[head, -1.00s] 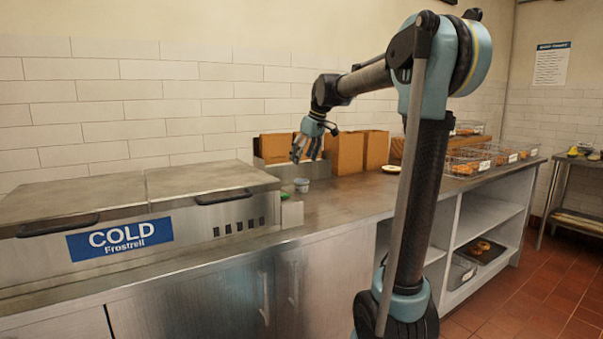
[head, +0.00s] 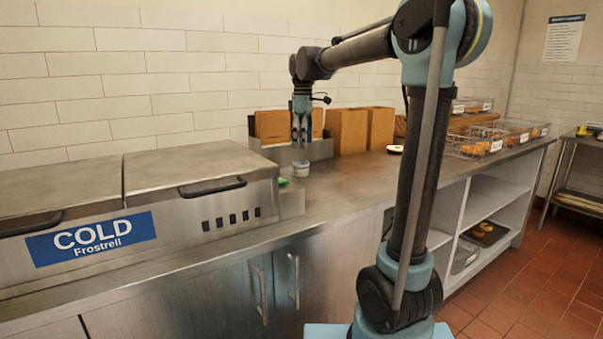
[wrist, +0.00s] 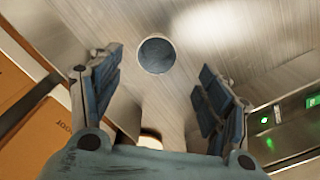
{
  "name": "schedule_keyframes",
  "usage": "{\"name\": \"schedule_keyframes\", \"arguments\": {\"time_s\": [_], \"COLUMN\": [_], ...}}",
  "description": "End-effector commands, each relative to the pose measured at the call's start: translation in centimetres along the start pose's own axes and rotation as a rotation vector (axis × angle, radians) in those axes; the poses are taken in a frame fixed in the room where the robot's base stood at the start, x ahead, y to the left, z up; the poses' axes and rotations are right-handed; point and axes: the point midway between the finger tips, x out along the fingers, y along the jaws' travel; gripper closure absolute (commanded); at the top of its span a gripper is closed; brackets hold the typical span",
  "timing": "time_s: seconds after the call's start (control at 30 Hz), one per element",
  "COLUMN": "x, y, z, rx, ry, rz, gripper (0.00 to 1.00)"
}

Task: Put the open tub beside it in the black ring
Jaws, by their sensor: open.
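A small pale tub (head: 300,169) stands upright on the steel counter, in front of a grey metal bin. In the wrist view, the tub (wrist: 156,56) shows from above as a round blue-grey disc between the fingertips. My gripper (head: 301,143) points down just above the tub in the head view. Its fingers are spread apart and nothing is held.
The cold unit (head: 100,210) stands left of the tub, with a small green item (head: 283,182) near its right end. Brown boxes (head: 347,130) stand behind, right of the metal bin (head: 320,150). Wire baskets (head: 470,147) of food are farther right. The counter's front middle is clear.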

Motion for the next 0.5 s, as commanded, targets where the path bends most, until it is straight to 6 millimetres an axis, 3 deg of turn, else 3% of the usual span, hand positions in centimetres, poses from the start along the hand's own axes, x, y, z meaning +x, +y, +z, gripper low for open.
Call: {"name": "schedule_keyframes", "arguments": {"time_s": [0.2, 0.5], "x": [3.3, 5.1], "y": [0.0, 0.1], "z": [-0.1, -0.3], "rx": [-0.001, -0.001], "ry": [0.0, 0.001], "rz": [0.0, 0.0], "gripper": [0.3, 0.3]}}
